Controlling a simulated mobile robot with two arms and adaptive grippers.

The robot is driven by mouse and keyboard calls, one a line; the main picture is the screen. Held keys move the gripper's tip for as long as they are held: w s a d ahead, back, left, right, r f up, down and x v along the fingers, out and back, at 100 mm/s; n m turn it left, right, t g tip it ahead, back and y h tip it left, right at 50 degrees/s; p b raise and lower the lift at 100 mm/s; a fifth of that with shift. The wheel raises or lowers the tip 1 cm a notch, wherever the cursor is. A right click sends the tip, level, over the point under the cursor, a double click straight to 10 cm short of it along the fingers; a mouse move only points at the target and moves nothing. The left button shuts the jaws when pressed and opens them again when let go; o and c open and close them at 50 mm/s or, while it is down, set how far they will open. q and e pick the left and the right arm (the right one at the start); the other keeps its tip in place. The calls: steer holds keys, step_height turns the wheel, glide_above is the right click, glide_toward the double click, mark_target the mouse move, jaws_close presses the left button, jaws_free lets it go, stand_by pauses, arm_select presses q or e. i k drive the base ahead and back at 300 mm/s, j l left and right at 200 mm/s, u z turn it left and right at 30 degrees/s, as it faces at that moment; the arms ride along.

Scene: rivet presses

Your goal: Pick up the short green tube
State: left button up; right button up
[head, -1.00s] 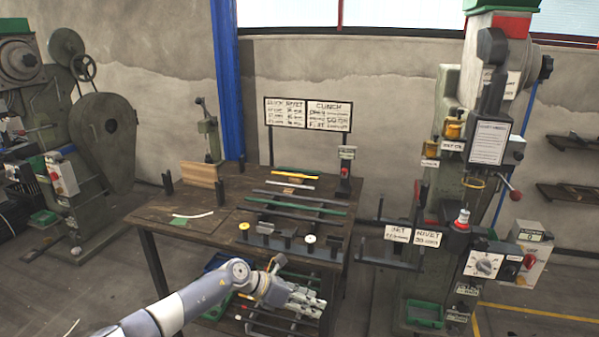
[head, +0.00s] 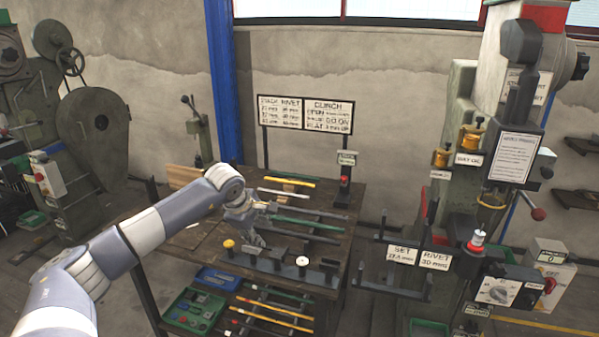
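A green tube (head: 310,224) lies among dark bars on the workbench top. Its left end meets my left gripper in the picture, so that end is partly hidden. Another green tube (head: 285,293) lies on the lower shelf; which of the two is shorter is hard to tell. My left gripper (head: 266,223) is over the bench at the tube's left end, its fingers spread apart. I see nothing held between them, and cannot tell whether they touch the tube. My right gripper is not in view.
A yellow tube (head: 290,181) and a pale one lie farther back on the workbench (head: 345,196). A dark holder with knobs stands at its front. Below are a green tray (head: 194,311) and a blue bin (head: 218,278). A rivet press (head: 485,150) stands right.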

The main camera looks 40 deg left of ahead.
mark_target(292, 176)
steer(key=i+j, duration=0.25)
steer(key=i, duration=0.25)
steer(key=i+j, duration=0.2)
steer(key=i, duration=0.25)
steer(key=i+j, duration=0.25)
steer(key=i, duration=0.25)
